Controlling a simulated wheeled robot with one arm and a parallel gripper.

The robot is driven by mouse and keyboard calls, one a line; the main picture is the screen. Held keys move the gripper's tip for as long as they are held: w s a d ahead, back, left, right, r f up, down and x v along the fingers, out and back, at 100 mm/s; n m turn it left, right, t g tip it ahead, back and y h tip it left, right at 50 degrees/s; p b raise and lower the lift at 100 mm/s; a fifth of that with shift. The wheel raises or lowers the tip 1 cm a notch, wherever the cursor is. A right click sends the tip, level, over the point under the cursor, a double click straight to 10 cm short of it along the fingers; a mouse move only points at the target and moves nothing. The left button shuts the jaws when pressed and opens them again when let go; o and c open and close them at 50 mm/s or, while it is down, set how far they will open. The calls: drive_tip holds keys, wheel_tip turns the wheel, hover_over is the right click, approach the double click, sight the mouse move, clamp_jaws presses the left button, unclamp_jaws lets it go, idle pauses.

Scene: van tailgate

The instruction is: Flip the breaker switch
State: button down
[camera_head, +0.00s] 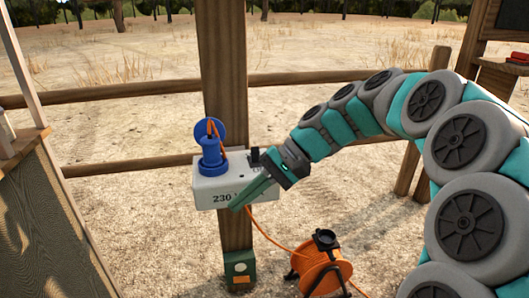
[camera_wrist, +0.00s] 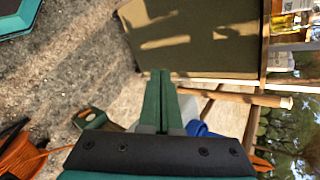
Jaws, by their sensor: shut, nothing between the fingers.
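A white box (camera_head: 205,187) marked "230" is mounted on a wooden post in the head view. A blue plug and socket (camera_head: 212,160) with an orange cable sits on its top left. A small dark piece (camera_head: 254,154) shows at the top right of the box; I cannot tell if it is the breaker switch. My gripper (camera_head: 235,207) reaches across the right part of the box and hides some of its face. Its green fingers are together and empty, as the wrist view (camera_wrist: 160,75) also shows. I cannot tell whether they touch the box.
An orange cable reel (camera_head: 320,268) stands on the ground right of the post, its cable rising to the box. A green box (camera_head: 239,268) is low on the post (camera_head: 222,75). Wooden rails (camera_head: 120,92) run behind. A wooden panel (camera_head: 40,225) stands at left.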

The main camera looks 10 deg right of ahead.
sight(255, 154)
drive_tip(key=w+d+y, duration=0.1)
drive_tip(key=w+d, duration=0.1)
drive_tip(key=w, duration=0.1)
drive_tip(key=w+d+r+m+t+y, duration=0.1)
drive_tip(key=w+d, duration=0.1)
drive_tip(key=w, duration=0.1)
drive_tip(key=w+d+r+m+t+y+b, duration=0.1)
drive_tip(key=w+d, duration=0.2)
drive_tip(key=shift+w, duration=0.15)
drive_tip(key=w+d+m+t+y+b, duration=0.1)
drive_tip(key=w+d+t, duration=0.3)
drive_tip(key=d, duration=0.7)
drive_tip(key=shift+w+d+m+y, duration=0.2)
drive_tip(key=shift+w+m+y, duration=0.2)
drive_tip(key=shift+w+m, duration=0.65)
drive_tip(key=shift+w+a, duration=0.15)
drive_tip(key=shift+w, duration=0.05)
drive_tip(key=x, duration=0.9)
drive_tip(key=shift+w+a, duration=0.1)
drive_tip(key=shift+a, duration=0.25)
